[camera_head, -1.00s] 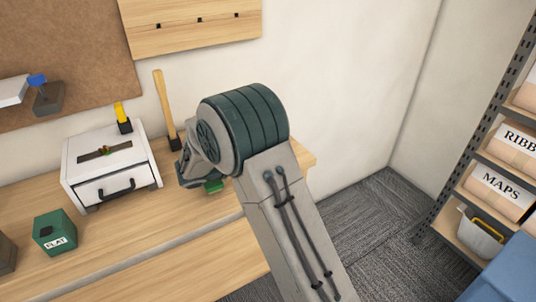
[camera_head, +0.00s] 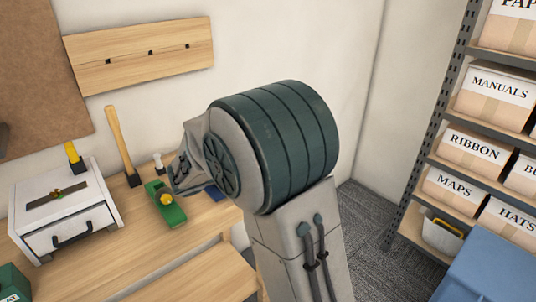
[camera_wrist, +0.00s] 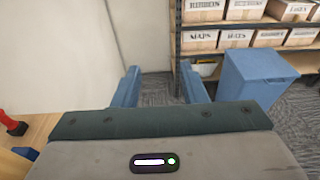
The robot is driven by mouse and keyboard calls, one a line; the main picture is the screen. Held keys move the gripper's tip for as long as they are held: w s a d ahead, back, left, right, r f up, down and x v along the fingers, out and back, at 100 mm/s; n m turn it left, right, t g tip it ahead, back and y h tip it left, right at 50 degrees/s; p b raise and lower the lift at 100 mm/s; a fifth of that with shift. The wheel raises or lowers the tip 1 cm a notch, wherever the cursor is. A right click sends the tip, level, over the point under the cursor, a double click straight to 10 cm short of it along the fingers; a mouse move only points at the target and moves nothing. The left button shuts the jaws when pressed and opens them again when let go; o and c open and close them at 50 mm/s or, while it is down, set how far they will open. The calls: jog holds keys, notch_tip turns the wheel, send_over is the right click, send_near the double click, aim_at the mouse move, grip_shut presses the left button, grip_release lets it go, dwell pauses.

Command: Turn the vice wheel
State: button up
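My gripper (camera_wrist: 160,86) shows in the wrist view as two blue fingers held wide apart, with nothing between them. It points over the floor toward the shelf side of the room. In the head view my arm covers the gripper's fingers. No vice wheel can be made out for certain. A green tool with a yellow knob (camera_head: 167,205) lies on the workbench (camera_head: 150,262), left of my arm. A blue item (camera_head: 214,193) beside it is mostly hidden by my arm. In the wrist view a red-handled item (camera_wrist: 12,124) and a blue piece (camera_wrist: 25,152) show at the left edge.
A white drawer box (camera_head: 65,215), a wooden-handled hammer (camera_head: 120,142) and a dark green box (camera_head: 12,283) stand on the bench. A shelf with labelled boxes (camera_head: 476,147) and a blue bin (camera_head: 490,268) stand right. Carpeted floor (camera_head: 372,213) between is open.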

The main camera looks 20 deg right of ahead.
jog(key=shift+s+d+r, duration=0.2)
jog(key=shift+d, duration=0.15)
